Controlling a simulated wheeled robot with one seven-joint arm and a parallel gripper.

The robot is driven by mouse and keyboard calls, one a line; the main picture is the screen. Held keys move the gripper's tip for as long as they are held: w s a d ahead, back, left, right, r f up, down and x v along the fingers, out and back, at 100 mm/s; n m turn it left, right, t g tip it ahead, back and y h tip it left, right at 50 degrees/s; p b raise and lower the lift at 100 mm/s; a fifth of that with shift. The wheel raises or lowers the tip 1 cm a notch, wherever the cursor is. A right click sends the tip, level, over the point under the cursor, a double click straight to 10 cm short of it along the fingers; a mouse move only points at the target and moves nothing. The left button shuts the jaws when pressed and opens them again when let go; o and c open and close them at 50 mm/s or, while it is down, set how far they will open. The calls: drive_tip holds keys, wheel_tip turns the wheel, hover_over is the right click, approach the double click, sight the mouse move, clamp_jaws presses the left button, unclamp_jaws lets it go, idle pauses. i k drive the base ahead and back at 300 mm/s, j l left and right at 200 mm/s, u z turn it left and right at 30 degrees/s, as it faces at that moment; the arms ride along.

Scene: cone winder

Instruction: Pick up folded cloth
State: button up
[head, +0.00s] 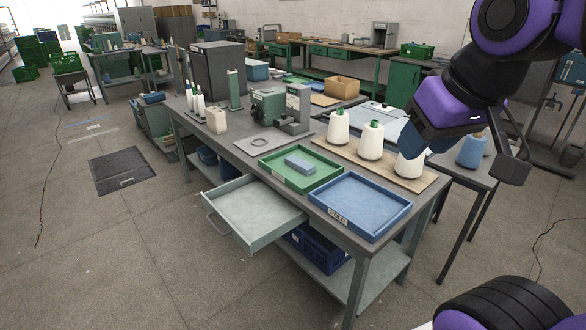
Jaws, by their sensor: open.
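The folded cloth is a small blue-grey flat block (300,164) lying in the green tray (268,165) on the grey workbench. My gripper (513,168) is at the upper right, at the end of my purple and black arm. It is raised over the right end of the bench, well apart from the cloth. It is open, with nothing seen in it; its fingers show only in part.
A blue tray (343,231) stands right of the green one. An open drawer (250,212) juts out below. White yarn cones (371,142) stand on a board (345,153) behind the trays. A winder (290,108) stands farther back. The floor at left is mostly clear.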

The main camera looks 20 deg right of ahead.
sight(303, 167)
drive_tip(key=i+j+z, duration=0.15)
drive_tip(key=j, duration=0.3)
drive_tip(key=i+j+z, duration=0.15)
drive_tip(key=j, duration=0.35)
drive_tip(key=i+j+z, duration=0.15)
drive_tip(key=j, duration=0.35)
drive_tip(key=i+j+z, duration=0.15)
drive_tip(key=j, duration=0.4)
drive_tip(key=j+z, duration=0.15)
drive_tip(key=j, duration=0.35)
drive_tip(key=i+j+z, duration=0.15)
drive_tip(key=i+j, duration=0.2)
drive_tip(key=i, duration=0.2)
drive_tip(key=i+j+z, duration=0.2)
drive_tip(key=i+j, duration=0.2)
drive_tip(key=i, duration=0.4)
